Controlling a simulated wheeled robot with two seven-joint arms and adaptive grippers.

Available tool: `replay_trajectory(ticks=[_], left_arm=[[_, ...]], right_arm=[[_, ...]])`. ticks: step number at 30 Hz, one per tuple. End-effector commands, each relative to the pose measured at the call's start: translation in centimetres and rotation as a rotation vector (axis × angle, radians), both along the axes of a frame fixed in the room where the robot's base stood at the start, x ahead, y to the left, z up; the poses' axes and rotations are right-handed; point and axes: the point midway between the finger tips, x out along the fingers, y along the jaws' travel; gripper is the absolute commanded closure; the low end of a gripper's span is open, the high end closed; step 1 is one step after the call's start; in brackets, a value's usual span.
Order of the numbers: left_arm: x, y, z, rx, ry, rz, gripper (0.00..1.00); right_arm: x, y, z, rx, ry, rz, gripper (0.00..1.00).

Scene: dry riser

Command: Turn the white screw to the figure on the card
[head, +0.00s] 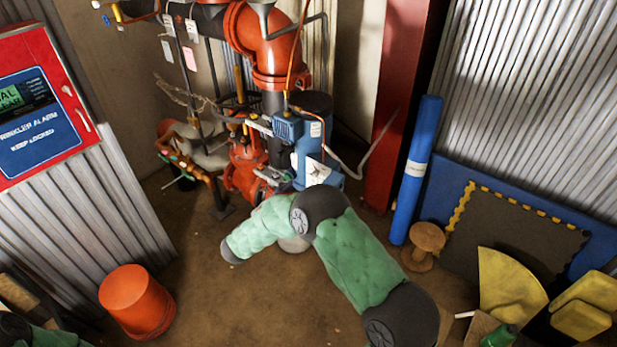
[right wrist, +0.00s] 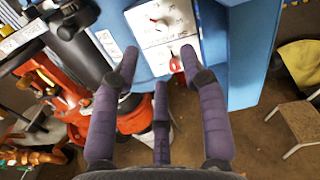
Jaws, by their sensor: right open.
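In the right wrist view, a white panel (right wrist: 150,48) with a dial (right wrist: 161,22) sits on a blue box (right wrist: 248,50). The dial has a dark red mark and small figures too blurred to read. I cannot clearly make out the white screw on it. A red knob (right wrist: 176,64) is low on the panel. My right gripper (right wrist: 159,56) is open, its purple fingers spread before the panel, nothing between them. In the head view, the white panel (head: 318,173) shows just beyond my right arm. White cards (head: 190,30) hang at the upper left; their writing is unreadable. My left gripper is out of view.
Red pipework (head: 265,45) and a valve (head: 243,165) crowd the box's left. A blue roll (head: 416,170) and wooden spool (head: 423,245) stand right. An orange bucket (head: 137,303) and red alarm cabinet (head: 35,105) are at left. The floor between is mostly clear.

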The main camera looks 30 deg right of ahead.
Motion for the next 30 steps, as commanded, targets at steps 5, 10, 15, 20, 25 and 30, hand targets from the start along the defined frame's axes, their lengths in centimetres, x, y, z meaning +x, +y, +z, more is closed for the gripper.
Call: replay_trajectory(ticks=[5,10,15,20,25,30], left_arm=[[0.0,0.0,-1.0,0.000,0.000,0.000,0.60],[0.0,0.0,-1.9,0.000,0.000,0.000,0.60],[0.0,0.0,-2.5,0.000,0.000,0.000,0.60],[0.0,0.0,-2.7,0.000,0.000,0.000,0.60],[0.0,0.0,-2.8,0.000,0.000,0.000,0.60],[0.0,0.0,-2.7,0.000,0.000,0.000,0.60]], right_arm=[[1.1,-2.9,-0.3,0.002,-0.001,-0.005,0.56],[2.4,-5.6,-0.3,0.003,-0.001,-0.005,0.56],[3.3,-7.6,-0.3,0.002,0.001,-0.003,0.56],[3.9,-8.7,-0.2,0.004,0.001,-0.002,0.56],[4.0,-8.9,-0.1,0.003,0.001,-0.001,0.56],[4.0,-8.9,-0.1,0.003,0.001,-0.001,0.56]])
